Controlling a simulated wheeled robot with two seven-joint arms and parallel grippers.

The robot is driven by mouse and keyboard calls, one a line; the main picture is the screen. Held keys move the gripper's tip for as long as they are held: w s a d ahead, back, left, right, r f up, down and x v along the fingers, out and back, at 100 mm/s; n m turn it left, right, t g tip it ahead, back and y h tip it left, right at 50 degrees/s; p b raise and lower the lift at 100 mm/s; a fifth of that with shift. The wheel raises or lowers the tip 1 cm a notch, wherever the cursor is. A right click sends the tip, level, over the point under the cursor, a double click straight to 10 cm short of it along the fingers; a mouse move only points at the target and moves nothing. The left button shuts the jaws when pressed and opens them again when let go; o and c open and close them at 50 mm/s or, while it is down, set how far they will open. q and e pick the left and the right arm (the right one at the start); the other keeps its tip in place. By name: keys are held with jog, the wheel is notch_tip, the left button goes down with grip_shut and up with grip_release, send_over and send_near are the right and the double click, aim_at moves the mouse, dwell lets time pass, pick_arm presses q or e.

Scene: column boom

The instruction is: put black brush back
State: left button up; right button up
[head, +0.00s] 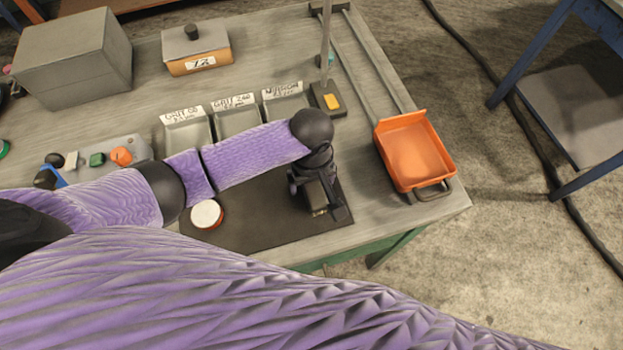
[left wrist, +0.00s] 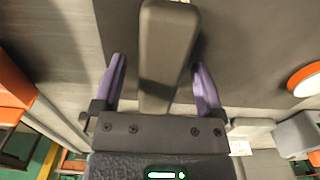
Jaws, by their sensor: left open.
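My left gripper (head: 328,207) hangs over the dark mat (head: 265,228) near the table's front edge. It is open. In the left wrist view its two purple fingers (left wrist: 160,72) stand apart on either side of a long dark grey block (left wrist: 168,40). The block's lower part is darker. It may be the black brush, but I cannot tell for sure. Gaps show between the block and both fingers. In the head view the gripper hides most of what is between the fingers. My right gripper is out of view.
An orange tray (head: 412,152) sits on rails right of the mat. A round white-topped tin (head: 206,215) is on the mat's left. Labelled grey bins (head: 237,118), a post base (head: 328,99), a lidded box (head: 196,50) and a large grey box (head: 73,62) stand behind.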

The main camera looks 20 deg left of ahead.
pick_arm(q)
notch_tip(320, 180, up, 11)
jog(key=p, duration=0.4)
jog(key=shift+r, duration=0.2)
